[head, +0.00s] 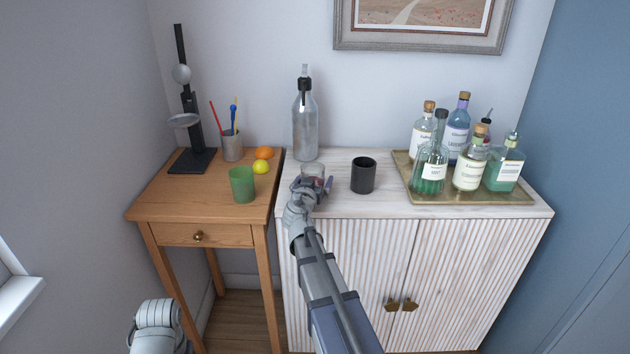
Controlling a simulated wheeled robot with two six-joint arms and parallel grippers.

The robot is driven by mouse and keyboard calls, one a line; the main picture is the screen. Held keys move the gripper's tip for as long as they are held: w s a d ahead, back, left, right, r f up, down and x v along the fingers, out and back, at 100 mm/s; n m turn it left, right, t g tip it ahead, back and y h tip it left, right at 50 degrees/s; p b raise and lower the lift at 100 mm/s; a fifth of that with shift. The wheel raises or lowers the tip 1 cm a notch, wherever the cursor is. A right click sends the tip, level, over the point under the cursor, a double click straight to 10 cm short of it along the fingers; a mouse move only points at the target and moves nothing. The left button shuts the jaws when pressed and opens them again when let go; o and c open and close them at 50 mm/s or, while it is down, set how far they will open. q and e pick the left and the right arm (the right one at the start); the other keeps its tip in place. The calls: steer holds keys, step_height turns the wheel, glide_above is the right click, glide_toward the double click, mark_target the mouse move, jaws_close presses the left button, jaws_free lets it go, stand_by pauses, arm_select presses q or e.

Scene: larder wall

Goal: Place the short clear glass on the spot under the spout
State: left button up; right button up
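The short clear glass (313,170) stands at the left end of the white cabinet top, behind my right gripper (312,184). The gripper's fingers are at the sides of the glass and hide its lower part. I cannot tell whether they grip it or are only around it. A black stand (190,158) with a tall post, a silver ball and a small round silver plate is at the back left of the wooden table. I cannot make out a clear spout or a marked spot there. Part of my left arm shows at the bottom left; its gripper is out of view.
A black cup (363,175) is just right of the glass, and a tall clear bottle (305,125) behind it. A brass tray (470,196) holds several bottles. The wooden table (190,205) has a green cup (242,184), lemon (261,167), orange (264,153) and pen holder (232,146).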

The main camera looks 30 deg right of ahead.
mark_target(315, 167)
steer(key=p+v, duration=0.1)
steer(key=v, duration=0.7)
steer(key=shift+w+r, duration=0.1)
steer(key=r+p, duration=0.1)
steer(key=s+a+r+p, duration=0.1)
steer(key=r+p, duration=0.1)
steer(key=s+r+p, duration=0.1)
steer(key=p, duration=0.1)
steer(key=shift+a+r, duration=0.2)
steer(key=shift+r, duration=0.05)
steer(key=shift+s+a+r, duration=0.15)
steer(key=shift+s+r, duration=0.05)
steer(key=shift+s, duration=0.05)
steer(key=shift+w+f, duration=0.1)
steer(key=shift+f, duration=0.1)
steer(key=shift+w+d+f, duration=0.1)
steer(key=shift+w+d, duration=0.15)
steer(key=shift+b+x, duration=0.65)
steer(key=shift+x, duration=3)
steer(key=shift+a, duration=0.1)
jaws_close()
